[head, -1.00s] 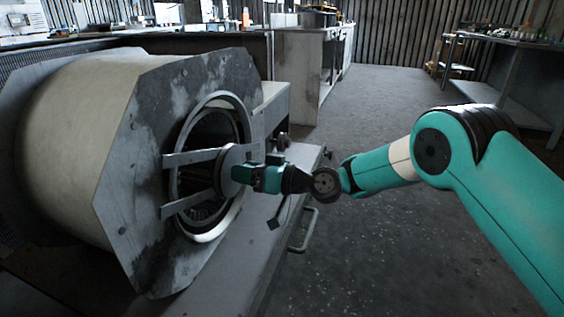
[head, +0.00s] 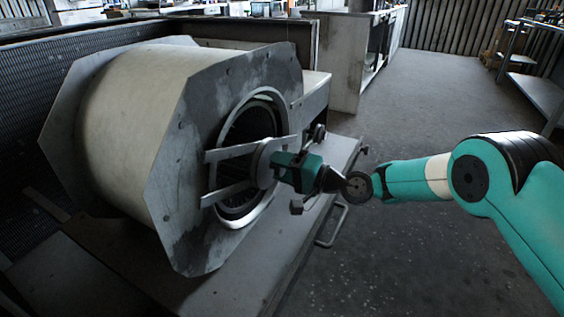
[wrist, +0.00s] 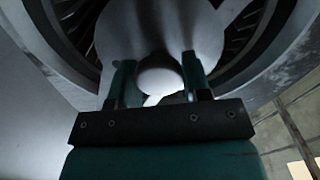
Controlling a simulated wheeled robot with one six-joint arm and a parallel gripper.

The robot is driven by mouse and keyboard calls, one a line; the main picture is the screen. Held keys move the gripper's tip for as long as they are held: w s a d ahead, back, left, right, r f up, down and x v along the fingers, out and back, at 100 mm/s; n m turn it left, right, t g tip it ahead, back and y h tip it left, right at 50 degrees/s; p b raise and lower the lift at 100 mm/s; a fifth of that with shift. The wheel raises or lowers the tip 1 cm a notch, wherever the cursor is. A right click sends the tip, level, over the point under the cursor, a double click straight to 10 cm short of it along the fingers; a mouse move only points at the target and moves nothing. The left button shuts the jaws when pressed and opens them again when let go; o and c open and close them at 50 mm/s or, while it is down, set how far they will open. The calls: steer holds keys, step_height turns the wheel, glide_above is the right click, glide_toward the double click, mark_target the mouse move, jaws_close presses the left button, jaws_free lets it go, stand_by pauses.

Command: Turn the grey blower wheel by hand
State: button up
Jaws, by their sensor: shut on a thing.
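The blower housing (head: 130,105) has a cream drum and grey octagonal end plates. The grey blower wheel (head: 240,126) sits in its round opening, mostly in shadow. Its vanes also show in the wrist view (wrist: 75,18). Two flat bars (head: 230,151) cross the opening to a round grey disc (head: 262,165). My gripper (head: 275,166) is at the disc's face. In the wrist view, its two fingers (wrist: 160,62) stand either side of a pale rounded knob (wrist: 160,80) in front of the disc. My gripper is shut on this knob; the contact itself is partly hidden.
The housing stands on a grey bench (head: 240,280) with a metal handle (head: 332,225) at its edge. A dark post with a small block (head: 305,203) stands close below my gripper. A cabinet (head: 350,60) is behind. The floor (head: 430,110) to the right is clear.

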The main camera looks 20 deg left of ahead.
steer(key=m+p, duration=0.1)
steer(key=m, duration=0.3)
steer(key=shift+f+m, duration=0.1)
steer(key=shift+m, duration=0.2)
stand_by(0.3)
steer(key=o, duration=1.2)
steer(key=shift+d, duration=0.1)
steer(key=shift+o, duration=0.2)
steer(key=s+d+b, duration=0.2)
steer(key=d+b, duration=0.5)
steer(key=d, duration=1)
steer(key=shift+d, duration=0.15)
